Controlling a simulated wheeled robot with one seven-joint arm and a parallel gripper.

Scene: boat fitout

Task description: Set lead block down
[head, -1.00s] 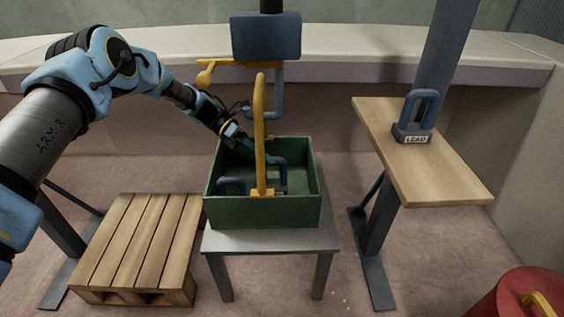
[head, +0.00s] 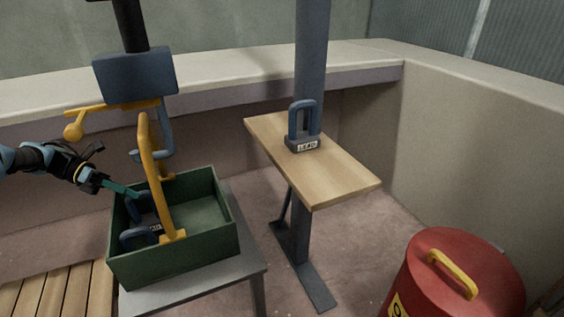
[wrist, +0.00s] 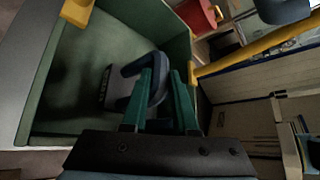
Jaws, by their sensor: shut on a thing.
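My gripper (head: 122,190) reaches into the green crate (head: 190,257) from its left side. Its teal fingers are shut on the blue handle (head: 140,207) of a lead block. In the wrist view this lead block (wrist: 112,90) is grey with a pale label and sits low inside the crate; I cannot tell if it touches the floor. A second blue handle (head: 138,238) shows at the crate's near left. Another block labelled LEAD (head: 303,143) stands upright on the wooden shelf (head: 335,180).
The crate's tall yellow handle (head: 147,150) rises beside my gripper. A blue-grey hoist block (head: 135,75) with a hook hangs above. The crate stands on a grey table (head: 245,265). A wooden pallet (head: 55,290) is at lower left, a red drum (head: 465,275) at right.

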